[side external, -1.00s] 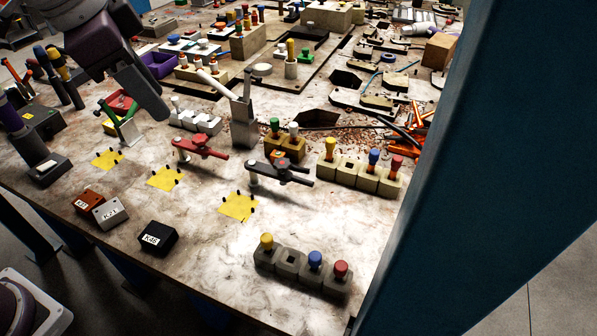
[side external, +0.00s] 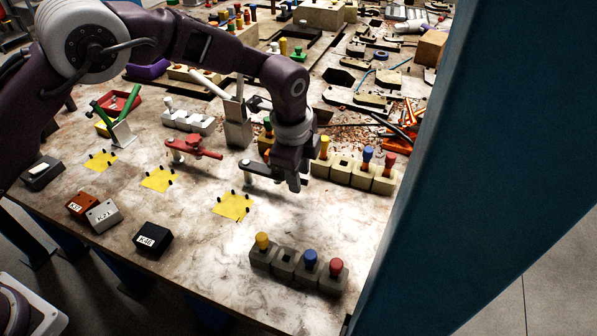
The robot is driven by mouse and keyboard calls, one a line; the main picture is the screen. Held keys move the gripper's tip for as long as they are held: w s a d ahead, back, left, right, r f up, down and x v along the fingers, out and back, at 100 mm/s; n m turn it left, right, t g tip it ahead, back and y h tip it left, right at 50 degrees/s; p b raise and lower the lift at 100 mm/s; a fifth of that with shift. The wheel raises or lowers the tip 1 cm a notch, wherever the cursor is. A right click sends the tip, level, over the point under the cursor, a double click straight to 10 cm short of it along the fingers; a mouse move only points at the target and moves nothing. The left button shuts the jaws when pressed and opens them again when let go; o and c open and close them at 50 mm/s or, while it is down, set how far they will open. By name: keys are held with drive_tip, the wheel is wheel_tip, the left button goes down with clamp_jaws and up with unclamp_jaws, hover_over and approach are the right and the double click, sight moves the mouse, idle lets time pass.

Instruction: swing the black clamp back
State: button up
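The black clamp (side external: 257,167) is on the table near the middle of the side view, just behind a yellow square. Its pale post and left end show; most of its right part is hidden behind my gripper. My gripper (side external: 296,184) points down at the clamp's right end, over or against it. Whether it touches the clamp is not clear, and the finger gap cannot be made out.
A red clamp (side external: 192,146) lies flat to the left. A grey upright clamp (side external: 236,130) stands close behind my gripper. A block row (side external: 358,176) with coloured pegs stands close right; another (side external: 285,268) is in front. A blue column (side external: 470,170) blocks the right side.

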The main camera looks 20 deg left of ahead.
clamp_jaws()
idle(1.4)
